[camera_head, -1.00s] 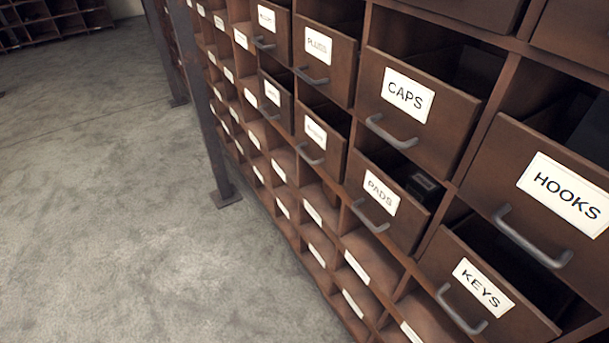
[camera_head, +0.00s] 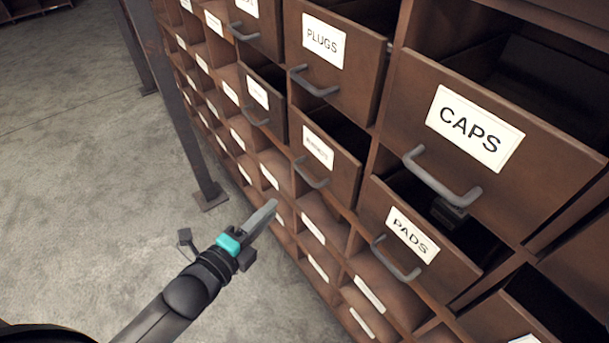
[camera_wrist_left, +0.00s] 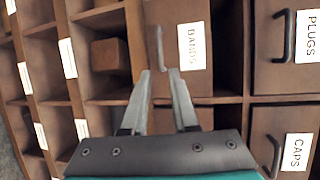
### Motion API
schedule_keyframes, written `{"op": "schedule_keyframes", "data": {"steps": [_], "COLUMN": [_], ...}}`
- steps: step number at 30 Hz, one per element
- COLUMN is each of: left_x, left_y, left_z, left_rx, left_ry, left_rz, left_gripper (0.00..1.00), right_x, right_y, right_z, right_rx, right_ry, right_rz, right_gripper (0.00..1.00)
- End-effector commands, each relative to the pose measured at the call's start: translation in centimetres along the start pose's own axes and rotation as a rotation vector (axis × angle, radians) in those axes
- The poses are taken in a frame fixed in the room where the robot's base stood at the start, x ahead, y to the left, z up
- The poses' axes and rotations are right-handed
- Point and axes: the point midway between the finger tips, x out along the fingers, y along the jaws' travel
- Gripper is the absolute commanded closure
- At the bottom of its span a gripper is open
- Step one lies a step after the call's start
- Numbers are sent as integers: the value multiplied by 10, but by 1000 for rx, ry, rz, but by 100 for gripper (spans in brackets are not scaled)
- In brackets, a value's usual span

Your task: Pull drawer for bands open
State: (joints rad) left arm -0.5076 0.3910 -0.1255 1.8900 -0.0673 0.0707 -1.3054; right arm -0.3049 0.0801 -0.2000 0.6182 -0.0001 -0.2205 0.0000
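In the left wrist view, the bands drawer (camera_wrist_left: 168,25) has a brown front, a white label reading BANDS (camera_wrist_left: 192,46) and a grey bar handle (camera_wrist_left: 159,47). My left gripper (camera_wrist_left: 161,72) is open and empty. Its two fingers point at this drawer front, with the handle in line with the gap between them. I cannot tell whether they touch the front. In the head view, my left gripper (camera_head: 268,210) is in front of the lower left part of the cabinet. The small labels there are too blurred to pick out BANDS. My right gripper is not in view.
Drawers labelled PLUGS (camera_head: 342,60), CAPS (camera_head: 492,135) and PADS (camera_head: 420,235) stick out with grey handles. Open cubbies (camera_head: 300,235) lie below. A dark metal post (camera_head: 170,100) stands at the left. The grey floor (camera_head: 80,200) is clear.

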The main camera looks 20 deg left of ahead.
Motion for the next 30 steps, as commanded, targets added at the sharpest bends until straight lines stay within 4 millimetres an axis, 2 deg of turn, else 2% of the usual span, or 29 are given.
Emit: {"op": "schedule_keyframes", "data": {"steps": [5, 24, 30], "left_x": [20, 120, 141], "left_y": [0, 1, 1], "left_z": [0, 0, 0], "left_rx": [1, -2, -2], "left_ry": [0, -1, -1], "left_rz": [-4, -1, 0], "left_gripper": [73, 73, 73], "right_x": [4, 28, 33], "right_y": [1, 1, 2], "right_z": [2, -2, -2], "right_rx": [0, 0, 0], "right_ry": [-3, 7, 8], "right_rz": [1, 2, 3], "right_gripper": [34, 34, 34]}}
